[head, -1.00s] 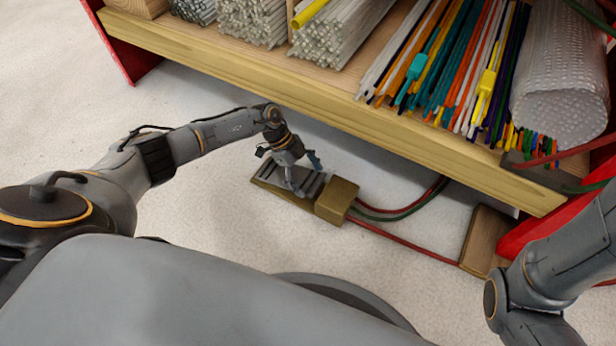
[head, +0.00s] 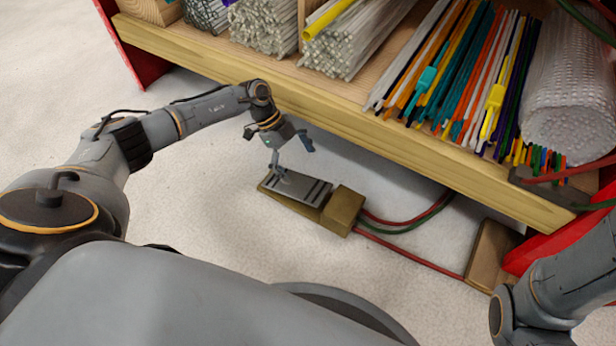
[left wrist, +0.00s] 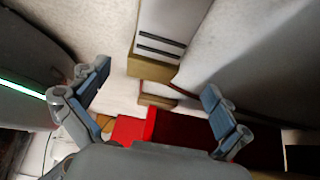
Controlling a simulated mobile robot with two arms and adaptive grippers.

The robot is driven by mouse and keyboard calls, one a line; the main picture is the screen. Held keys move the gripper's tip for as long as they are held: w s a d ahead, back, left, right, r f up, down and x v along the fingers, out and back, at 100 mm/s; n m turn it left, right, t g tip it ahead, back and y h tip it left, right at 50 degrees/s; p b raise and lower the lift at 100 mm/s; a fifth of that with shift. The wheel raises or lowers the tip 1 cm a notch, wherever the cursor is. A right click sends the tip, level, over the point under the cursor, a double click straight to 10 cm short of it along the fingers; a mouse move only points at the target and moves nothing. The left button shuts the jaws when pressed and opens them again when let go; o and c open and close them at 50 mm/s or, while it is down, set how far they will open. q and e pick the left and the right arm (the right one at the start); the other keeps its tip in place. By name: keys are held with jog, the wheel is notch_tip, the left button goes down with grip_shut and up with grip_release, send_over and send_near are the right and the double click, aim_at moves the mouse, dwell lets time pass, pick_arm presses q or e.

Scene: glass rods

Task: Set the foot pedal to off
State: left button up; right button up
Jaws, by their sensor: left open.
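The foot pedal (head: 313,190) lies on the floor below the shelf. It has a grey plate with dark stripes on a brass-coloured base, with a brass block (head: 343,210) at its right end. My left gripper (head: 292,158) is open and empty, above the pedal's left part. One finger overlaps the plate's left end in the head view; I cannot tell there if it touches. The left wrist view shows the pedal (left wrist: 163,25) beyond the spread fingers of my left gripper (left wrist: 155,80). I cannot tell the plate's exact tilt. My right gripper is out of view.
A wooden shelf (head: 330,107) with bundles of glass rods overhangs the floor behind the pedal. The floor left of the pedal is clear.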

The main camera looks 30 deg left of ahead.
pick_arm(q)
jog(key=shift+v, duration=1.45)
